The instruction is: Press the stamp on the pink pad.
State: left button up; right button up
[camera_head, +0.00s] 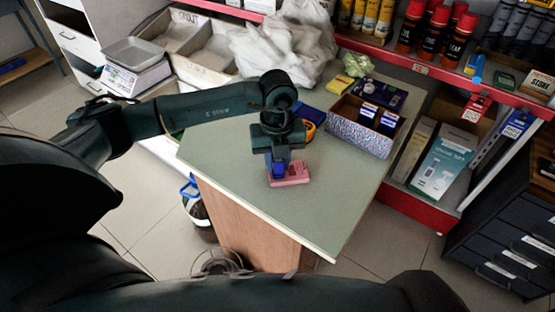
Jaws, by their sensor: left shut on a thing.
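The pink pad (293,175) lies on the green-grey counter top (226,159), near its middle. My left gripper (279,158) points straight down over the left part of the pad. It is shut on the blue stamp (278,169), which stands upright at the pad. The stamp's lower end appears to meet the pad, but I cannot tell whether it touches. The gripper hides the upper part of the stamp. My right gripper is not in view.
A patterned box (361,137) with dark packs stands right of the pad. A blue and orange round thing (311,120) lies behind the gripper. White plastic bags (285,48) and a scale (136,66) are at the back. The counter's front is clear.

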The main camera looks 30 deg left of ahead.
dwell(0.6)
pick_arm(q)
jog(key=shift+r+p, duration=2.3)
jog(key=shift+r, duration=0.65)
